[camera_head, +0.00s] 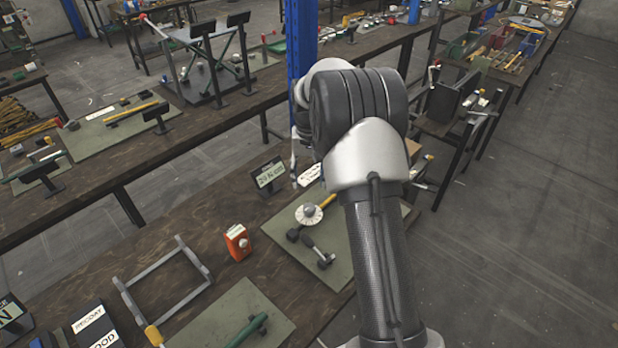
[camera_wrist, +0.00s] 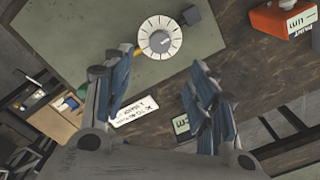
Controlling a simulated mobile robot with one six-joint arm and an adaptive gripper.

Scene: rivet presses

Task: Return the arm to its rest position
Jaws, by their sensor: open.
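My arm (camera_head: 375,220) rises from the bottom of the head view and bends at a dark, ribbed joint over the workbench. My gripper (camera_wrist: 160,78) shows in the wrist view with its two blue-padded fingers spread apart and nothing between them. In the head view the gripper is mostly hidden behind the arm. Past the fingertips lies a green mat (camera_wrist: 95,30) with a white round dial (camera_wrist: 160,38) on it. The dial also shows in the head view (camera_head: 308,213). The fingers look clear of everything on the bench.
On the near bench stand an orange box (camera_head: 237,243), a small black sign (camera_head: 268,175), a hammer (camera_head: 319,253) and a grey metal frame (camera_head: 165,285). A blue post (camera_head: 300,40) rises behind the arm. The concrete floor (camera_head: 535,200) at right is clear.

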